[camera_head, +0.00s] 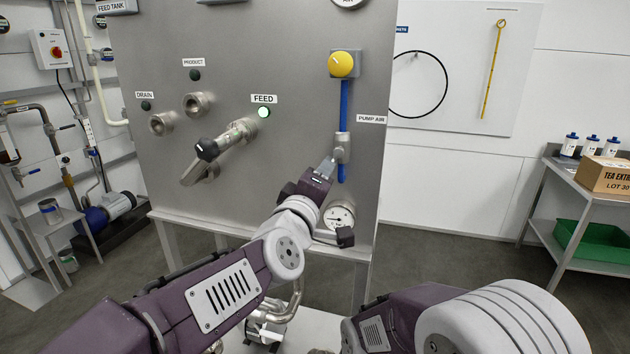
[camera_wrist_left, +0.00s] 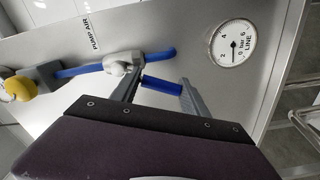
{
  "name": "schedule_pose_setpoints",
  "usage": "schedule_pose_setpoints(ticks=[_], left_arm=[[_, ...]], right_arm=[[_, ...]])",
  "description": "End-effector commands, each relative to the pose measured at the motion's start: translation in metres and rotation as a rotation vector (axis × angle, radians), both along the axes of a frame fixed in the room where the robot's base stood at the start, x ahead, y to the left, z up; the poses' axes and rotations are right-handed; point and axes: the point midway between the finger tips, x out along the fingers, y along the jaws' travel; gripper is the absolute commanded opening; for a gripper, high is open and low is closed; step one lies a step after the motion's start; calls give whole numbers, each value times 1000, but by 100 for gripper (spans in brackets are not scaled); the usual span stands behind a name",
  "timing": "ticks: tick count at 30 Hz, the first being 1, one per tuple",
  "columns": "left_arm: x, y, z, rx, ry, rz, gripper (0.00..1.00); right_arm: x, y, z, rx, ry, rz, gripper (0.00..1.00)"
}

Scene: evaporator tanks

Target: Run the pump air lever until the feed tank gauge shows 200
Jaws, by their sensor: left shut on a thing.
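The pump air lever shows as a short blue handle (camera_wrist_left: 162,85) in the left wrist view, beside a grey valve body (camera_wrist_left: 124,62) on a blue line. My left gripper (camera_wrist_left: 160,91) has its fingers on either side of the handle and is shut on it. In the head view the gripper (camera_head: 326,167) is at the valve (camera_head: 341,148), left of the PUMP AIR label (camera_head: 371,119). A FEED TANK label (camera_head: 110,6) is at the top left. I cannot make out a feed tank gauge reading. My right gripper is out of view.
A small LINE gauge (camera_wrist_left: 233,44) sits on the panel near the lever. A yellow knob (camera_head: 341,65) is above it. A shelf with a carton (camera_head: 605,175) stands right.

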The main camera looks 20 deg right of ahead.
Motion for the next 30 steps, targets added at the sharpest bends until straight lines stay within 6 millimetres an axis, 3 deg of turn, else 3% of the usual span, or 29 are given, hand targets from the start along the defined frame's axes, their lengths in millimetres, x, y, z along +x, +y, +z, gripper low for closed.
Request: schedule_pose_setpoints(ticks=[12,30], left_arm=[[-10,-16,-9,-183,139,-13,0],[-13,-19,-9,-231,170,-14,0]], right_arm=[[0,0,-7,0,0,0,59],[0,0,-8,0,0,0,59]])
